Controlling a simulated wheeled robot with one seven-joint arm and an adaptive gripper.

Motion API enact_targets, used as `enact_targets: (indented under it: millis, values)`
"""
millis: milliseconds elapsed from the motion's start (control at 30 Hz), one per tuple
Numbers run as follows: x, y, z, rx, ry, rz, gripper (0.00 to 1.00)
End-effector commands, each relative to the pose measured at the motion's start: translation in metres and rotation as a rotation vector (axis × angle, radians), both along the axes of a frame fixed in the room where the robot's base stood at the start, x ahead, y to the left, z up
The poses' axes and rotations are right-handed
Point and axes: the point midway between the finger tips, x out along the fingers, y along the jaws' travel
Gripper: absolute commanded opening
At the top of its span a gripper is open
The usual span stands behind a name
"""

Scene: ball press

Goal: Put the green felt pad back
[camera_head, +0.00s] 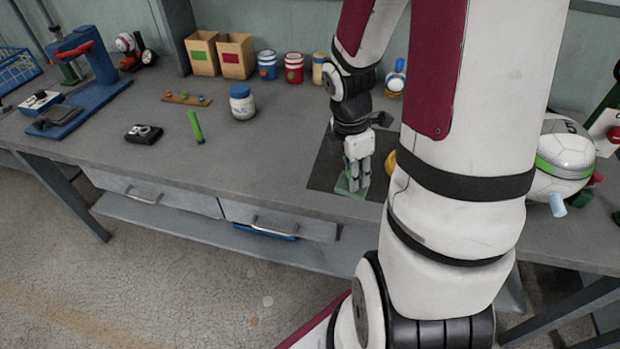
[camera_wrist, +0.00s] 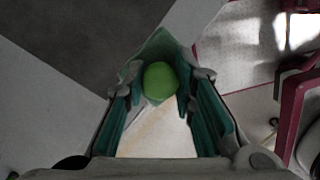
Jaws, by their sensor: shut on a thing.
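My gripper (camera_head: 357,178) reaches down over the dark mat near the front edge of the bench. In the wrist view its two teal-lined fingers (camera_wrist: 160,98) close on a green thing, which I take to be the green felt pad. It shows a bright green round face (camera_wrist: 159,82) with a duller green, flat, angular part (camera_wrist: 158,46) behind it. In the head view a pale green patch shows at the fingertips, too small to tell its shape or whether it touches the mat.
A dark mat (camera_head: 325,170) lies under my gripper. A yellow object is partly hidden behind my arm. A white ball-like object (camera_head: 565,150) stands at the right. A blue-lidded jar (camera_head: 243,102), a green stick (camera_head: 195,127) and a black device (camera_head: 143,134) stand left; bench between is clear.

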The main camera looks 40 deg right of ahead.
Motion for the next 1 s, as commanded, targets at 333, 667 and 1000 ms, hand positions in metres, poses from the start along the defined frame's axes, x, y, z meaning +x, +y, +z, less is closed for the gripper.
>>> enact_targets:
  millis: [333,667,1000]
  values:
    - [-0.008,-0.002,-0.016,0.006,0.010,0.142,0.00]
    - [0.071,-0.003,-0.024,0.007,0.011,0.140,0.00]
    - [0.123,-0.004,-0.028,0.006,0.013,0.139,0.00]
